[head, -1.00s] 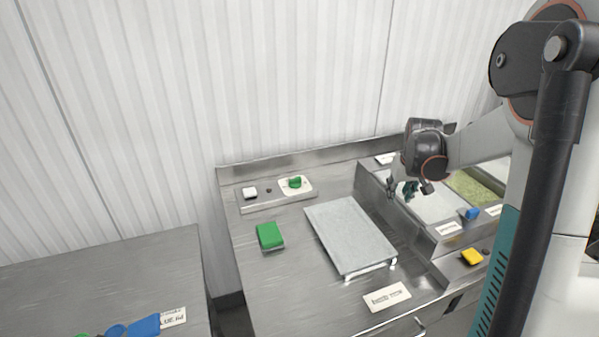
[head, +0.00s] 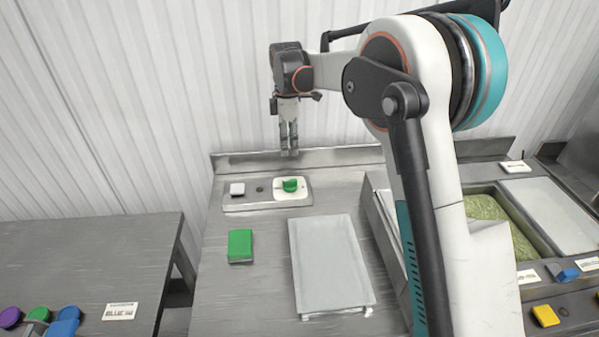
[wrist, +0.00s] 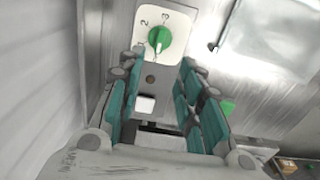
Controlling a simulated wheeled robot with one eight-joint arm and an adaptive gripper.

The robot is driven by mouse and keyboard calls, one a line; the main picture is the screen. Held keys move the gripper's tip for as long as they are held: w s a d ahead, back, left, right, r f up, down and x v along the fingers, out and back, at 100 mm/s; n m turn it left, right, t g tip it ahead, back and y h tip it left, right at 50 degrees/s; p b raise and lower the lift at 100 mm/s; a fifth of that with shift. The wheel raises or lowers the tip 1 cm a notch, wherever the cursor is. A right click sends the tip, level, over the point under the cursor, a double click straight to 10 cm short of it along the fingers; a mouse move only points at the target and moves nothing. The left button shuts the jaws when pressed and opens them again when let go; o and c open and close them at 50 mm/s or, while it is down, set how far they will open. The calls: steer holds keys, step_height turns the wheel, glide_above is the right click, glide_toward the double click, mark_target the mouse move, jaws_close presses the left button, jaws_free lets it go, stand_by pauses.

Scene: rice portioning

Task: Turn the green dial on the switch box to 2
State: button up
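The green dial (head: 290,185) sits on a pale plate at the right end of the switch box (head: 240,207), at the back of the steel counter. In the wrist view the dial (wrist: 160,36) shows a white mark toward the lower edge of the picture; the digits 2 and 3 are readable on the plate's upper part, away from the mark. My gripper (head: 289,152) points down above the dial, apart from it. In the wrist view its teal-padded fingers (wrist: 162,62) are spread, with nothing between them.
The switch box also carries a white button (head: 237,188) and a small dark round part (head: 260,189). A green block (head: 240,246) and a flat grey plate (head: 330,265) lie in front. A corrugated wall (head: 190,100) stands behind. Food bins (head: 480,187) are at the right.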

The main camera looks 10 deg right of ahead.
mark_target(290, 180)
step_height(290, 180, down, 14)
steer(key=b, duration=0.3)
steer(key=shift+r, duration=0.2)
jaws_close()
